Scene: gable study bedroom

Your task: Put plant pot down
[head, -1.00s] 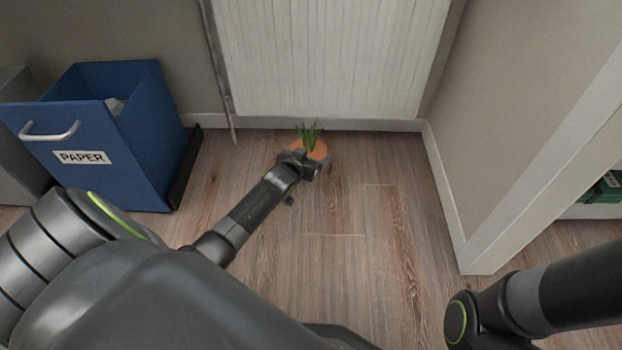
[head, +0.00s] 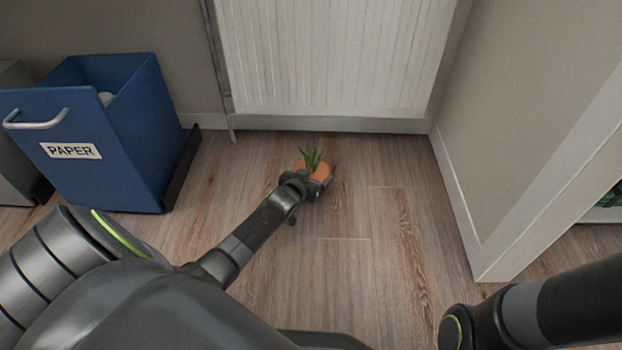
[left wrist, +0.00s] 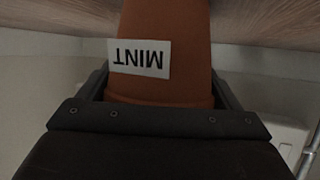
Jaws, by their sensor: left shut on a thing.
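The plant pot (head: 318,171) is orange terracotta with green spiky leaves (head: 311,157). My left gripper (head: 311,184) is shut on it, near the middle of the head view. In the left wrist view the pot (left wrist: 180,85) sits between the two dark fingers (left wrist: 160,88) and carries a white label reading MINT, upside down in that picture. The pot's base is cut off there, so I cannot tell whether it touches the floor. My right arm shows at lower right in the head view, but its gripper is out of the picture.
Wood floor (head: 390,215) is clear around the pot. A white radiator (head: 335,60) stands behind it. A blue PAPER bin (head: 130,130) stands at left. A wall edge (head: 480,200) rises at right. A thin pipe (head: 222,85) runs down left of the radiator.

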